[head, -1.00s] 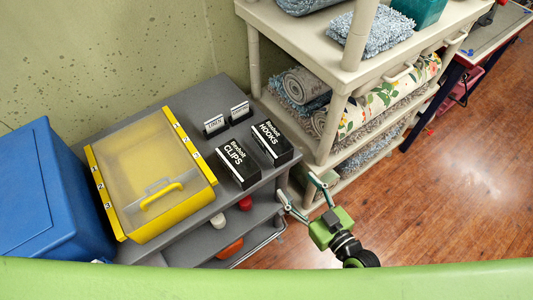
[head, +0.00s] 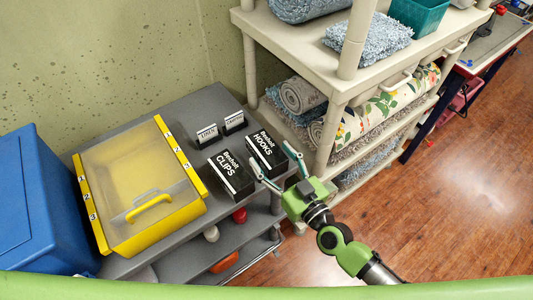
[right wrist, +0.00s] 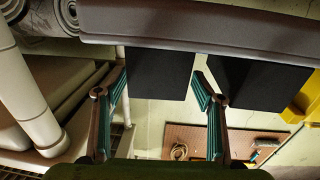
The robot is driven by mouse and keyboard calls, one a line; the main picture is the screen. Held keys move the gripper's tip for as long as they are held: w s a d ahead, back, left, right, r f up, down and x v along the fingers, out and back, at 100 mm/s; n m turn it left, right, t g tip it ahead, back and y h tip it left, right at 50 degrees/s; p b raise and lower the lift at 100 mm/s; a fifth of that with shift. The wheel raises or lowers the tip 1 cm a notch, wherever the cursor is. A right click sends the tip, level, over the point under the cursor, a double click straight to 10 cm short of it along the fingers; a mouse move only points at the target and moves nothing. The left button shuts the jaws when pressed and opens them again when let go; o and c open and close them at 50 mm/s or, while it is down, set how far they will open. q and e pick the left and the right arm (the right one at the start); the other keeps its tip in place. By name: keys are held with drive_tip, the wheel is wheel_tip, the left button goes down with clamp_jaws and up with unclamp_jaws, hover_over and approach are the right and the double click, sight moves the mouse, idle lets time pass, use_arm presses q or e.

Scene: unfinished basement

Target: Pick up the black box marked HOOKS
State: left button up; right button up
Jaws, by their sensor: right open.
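The black box marked HOOKS (head: 266,148) stands on the grey shelf top (head: 160,102), near its right end. In the right wrist view, which looks upside down, it is the left black box (right wrist: 145,50). A second black box, marked CLIPS (head: 229,176), stands to its left, and it also shows in the right wrist view (right wrist: 255,82). My right gripper (head: 271,160) is open and empty at the front of the HOOKS box. One finger is by its right side, the other by the gap towards CLIPS. I cannot tell whether they touch it. My left gripper is out of view.
Two small label stands (head: 207,135) sit behind the boxes. A yellow case with a clear lid (head: 150,213) and a blue bin (head: 40,200) are to the left. A cream shelf (head: 300,42) with rolled rugs stands close on the right. Open floor (head: 440,210) lies at the front right.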

sight(267, 147)
drive_tip(key=x, duration=0.3)
drive_tip(key=shift+w+a+f, duration=0.1)
drive_tip(key=shift+w, duration=0.35)
drive_tip(key=c, duration=1.3)
